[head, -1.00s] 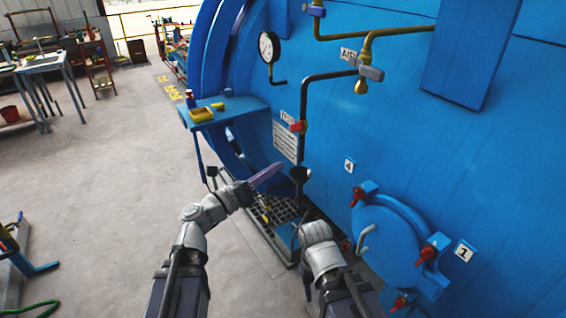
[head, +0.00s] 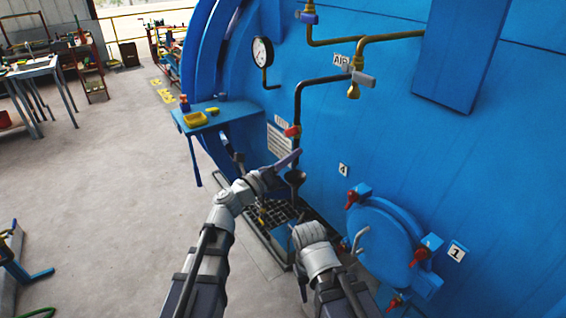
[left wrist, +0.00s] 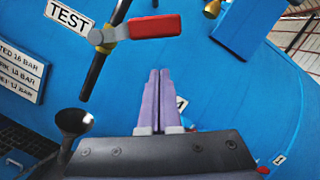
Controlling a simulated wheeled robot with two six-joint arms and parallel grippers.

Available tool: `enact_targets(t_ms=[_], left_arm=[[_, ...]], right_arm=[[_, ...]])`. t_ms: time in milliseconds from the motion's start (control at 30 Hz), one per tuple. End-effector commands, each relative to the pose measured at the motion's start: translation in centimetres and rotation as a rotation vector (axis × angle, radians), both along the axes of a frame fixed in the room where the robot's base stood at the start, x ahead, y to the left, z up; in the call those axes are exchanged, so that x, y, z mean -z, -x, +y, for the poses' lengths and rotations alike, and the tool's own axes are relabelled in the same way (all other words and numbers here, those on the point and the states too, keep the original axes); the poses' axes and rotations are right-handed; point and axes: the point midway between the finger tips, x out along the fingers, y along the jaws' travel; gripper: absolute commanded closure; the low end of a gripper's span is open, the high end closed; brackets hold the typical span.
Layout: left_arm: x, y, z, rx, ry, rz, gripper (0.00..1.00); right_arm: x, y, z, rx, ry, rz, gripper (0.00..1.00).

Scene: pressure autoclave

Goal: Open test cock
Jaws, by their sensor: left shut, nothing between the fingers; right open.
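The test cock (head: 292,131) is a small valve with a red lever on the dark vertical pipe. In the left wrist view its red lever (left wrist: 155,27) points right, across the slanting pipe, beside a TEST sign (left wrist: 69,14). My left gripper (head: 298,154) is shut and empty, just below the cock and apart from it. In the left wrist view its purple fingers (left wrist: 160,75) lie together, with the lever beyond their tips. My right gripper (head: 301,284) is low by the floor grating, open, its fingers hardly distinguishable.
A dark funnel (head: 295,177) stands under the pipe. A blue shelf (head: 220,117) with a yellow tray is to the left. A pressure gauge (head: 262,51) and air valve (head: 358,78) are above. A round hatch (head: 384,240) with red handles is at right.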

Motion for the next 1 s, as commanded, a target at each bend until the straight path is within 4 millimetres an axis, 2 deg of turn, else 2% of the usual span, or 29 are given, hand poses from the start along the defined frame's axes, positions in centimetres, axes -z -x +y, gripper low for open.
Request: enact_targets(t_ms=[33,200,767,1000], left_arm=[[-1.2,-0.4,0.3,-0.002,0.0,0.001,1.0],[-2.2,-1.0,0.8,-0.001,0.0,0.001,1.0],[-2.5,-1.2,1.1,0.0,0.002,0.003,1.0],[-3.0,-1.3,1.2,-0.001,0.028,0.04,1.0]], right_arm=[[-1.2,0.0,0.0,0.0,0.0,0.0,0.5],[-2.2,0.0,0.0,-0.001,0.0,0.0,0.5],[-2.5,0.0,0.0,-0.001,0.0,0.0,0.5],[-3.2,0.0,0.0,-0.001,0.0,0.0,0.5]])
